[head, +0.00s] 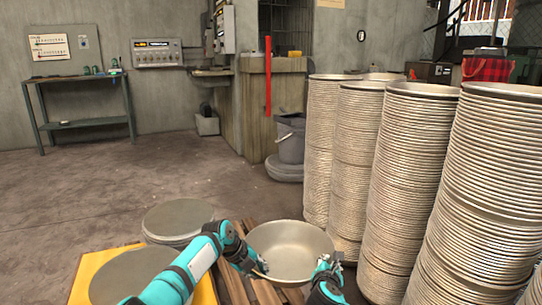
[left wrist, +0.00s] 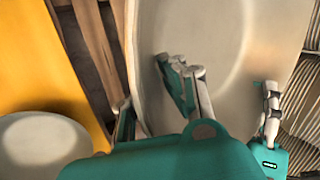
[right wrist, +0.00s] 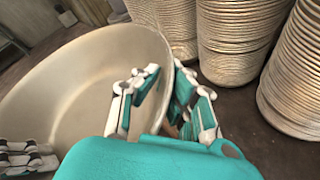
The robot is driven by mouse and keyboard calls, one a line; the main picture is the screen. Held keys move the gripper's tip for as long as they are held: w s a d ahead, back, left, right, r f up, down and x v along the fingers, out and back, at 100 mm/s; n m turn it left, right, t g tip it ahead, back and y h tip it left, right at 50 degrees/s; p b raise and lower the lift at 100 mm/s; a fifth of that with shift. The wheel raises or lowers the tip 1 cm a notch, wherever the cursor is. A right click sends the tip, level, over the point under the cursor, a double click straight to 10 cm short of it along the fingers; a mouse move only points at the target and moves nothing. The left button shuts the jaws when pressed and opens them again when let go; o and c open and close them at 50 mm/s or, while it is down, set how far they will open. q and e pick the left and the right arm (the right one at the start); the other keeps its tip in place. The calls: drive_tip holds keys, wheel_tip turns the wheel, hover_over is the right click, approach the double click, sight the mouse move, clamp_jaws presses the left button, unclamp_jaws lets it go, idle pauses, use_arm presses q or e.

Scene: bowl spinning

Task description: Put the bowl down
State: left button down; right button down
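A round grey metal bowl (head: 292,250) shows at the bottom middle of the head view, opening up. My left gripper (head: 255,266) is at its left rim and my right gripper (head: 328,266) at its right rim. In the left wrist view, one finger of the left gripper lies inside the bowl (left wrist: 225,40) and the other passes behind its wall. In the right wrist view, the right gripper's fingers are on either side of the rim of the bowl (right wrist: 75,80). Both appear shut on the wall. The bowl's underside is hidden, so its contact with anything below cannot be told.
Wooden slats (head: 262,292) show under and beside the bowl. Tall stacks of bowls (head: 400,165) stand close on the right. A yellow platform (head: 88,291) and a round grey disc-like top (head: 178,217) are on the left. Open floor (head: 110,195) lies beyond.

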use_arm(q)
drive_tip(key=shift+a, duration=0.2)
use_arm(e)
drive_tip(key=shift+d, duration=0.1)
